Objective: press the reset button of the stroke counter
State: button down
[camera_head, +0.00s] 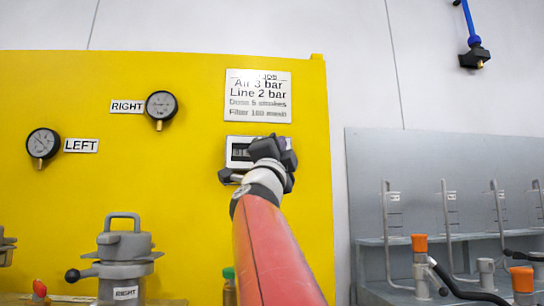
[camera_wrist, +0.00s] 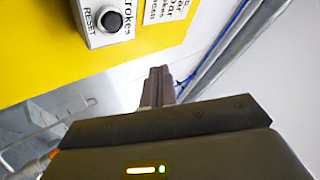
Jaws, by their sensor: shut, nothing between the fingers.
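The stroke counter (camera_head: 238,150) is a pale box with a dark display on the yellow panel, partly hidden behind my gripper. In the wrist view the counter (camera_wrist: 133,12) shows at the top left, tilted, with part of the word "strokes". Its round black reset button (camera_wrist: 109,21) sits beside the label "RESET". My gripper (camera_wrist: 160,72) is shut and empty. Its fingertips show below and right of the button in the wrist view, not over it. In the head view my gripper (camera_head: 230,177) is in front of the counter's lower part. The button is hidden there.
A job sign (camera_head: 258,96) is above the counter. Two gauges, right (camera_head: 161,105) and left (camera_head: 42,143), are on the yellow panel (camera_head: 200,205). A grey lidded agitator (camera_head: 124,255) stands lower left. A grey rack (camera_head: 445,185) with orange-capped parts is at right.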

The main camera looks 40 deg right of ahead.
jog(key=w+d+p, duration=0.3)
jog(key=w+d, duration=0.1)
jog(key=w, duration=0.3)
jog(key=shift+w+d, duration=0.3)
jog(key=shift+w+p, duration=0.1)
jog(key=shift+p, duration=0.3)
dwell(1.7)
jog(key=shift+w+d, duration=0.2)
jog(key=shift+w+d, duration=0.25)
jog(key=shift+w, duration=0.15)
dwell(0.8)
jog(key=shift+s+a, duration=0.5)
jog(key=shift+s, duration=0.2)
